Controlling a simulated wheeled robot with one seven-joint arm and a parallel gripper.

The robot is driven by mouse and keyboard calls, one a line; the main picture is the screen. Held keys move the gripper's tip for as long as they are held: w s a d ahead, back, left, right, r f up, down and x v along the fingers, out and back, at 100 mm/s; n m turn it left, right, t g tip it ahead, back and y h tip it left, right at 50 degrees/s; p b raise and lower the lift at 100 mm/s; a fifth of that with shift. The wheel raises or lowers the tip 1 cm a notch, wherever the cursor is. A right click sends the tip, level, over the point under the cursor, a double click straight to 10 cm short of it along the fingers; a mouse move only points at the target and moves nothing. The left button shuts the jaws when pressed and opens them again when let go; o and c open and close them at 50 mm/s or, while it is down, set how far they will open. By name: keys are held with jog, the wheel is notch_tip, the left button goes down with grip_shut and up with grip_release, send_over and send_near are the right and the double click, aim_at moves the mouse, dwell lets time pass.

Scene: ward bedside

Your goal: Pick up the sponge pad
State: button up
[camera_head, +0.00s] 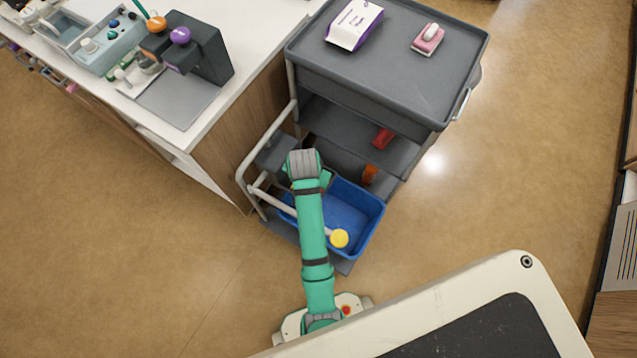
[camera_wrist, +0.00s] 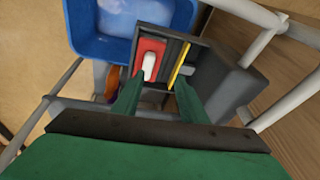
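I cannot tell for certain which thing is the sponge pad. A small pink pad with a white grip (camera_head: 428,38) lies on the trolley's top. In the wrist view a red block with a white piece on it (camera_wrist: 148,62) lies in a dark open tray (camera_wrist: 200,57), beside a thin yellow strip (camera_wrist: 180,62). My gripper (camera_wrist: 158,97) is open, its two green fingers apart and empty, reaching toward the dark tray. In the head view my arm hides most of the gripper, low at the trolley's left side.
The grey trolley (camera_head: 462,48) has a white and purple packet (camera_head: 354,24) on top and a red item (camera_head: 383,138) on a lower shelf. A blue bin (camera_head: 352,205) sits low, with a yellow disc (camera_head: 340,238) near it. Trolley rails and the counter (camera_head: 190,134) crowd my arm.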

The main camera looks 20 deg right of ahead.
jog(key=shift+w+d+f+m+g, duration=0.2)
jog(key=shift+d+f+m+g, duration=0.6)
jog(key=shift+d+g, duration=0.25)
jog(key=shift+w+d+f, duration=0.1)
jog(key=shift+d+f, duration=0.05)
jog(key=shift+f, duration=0.75)
jog(key=shift+w+d+f, duration=0.1)
jog(key=shift+d+f, duration=0.05)
jog(key=shift+f, duration=0.7)
jog(key=shift+w+d+f, duration=0.1)
jog(key=shift+d+f, duration=0.05)
jog(key=shift+f, duration=0.75)
grip_shut()
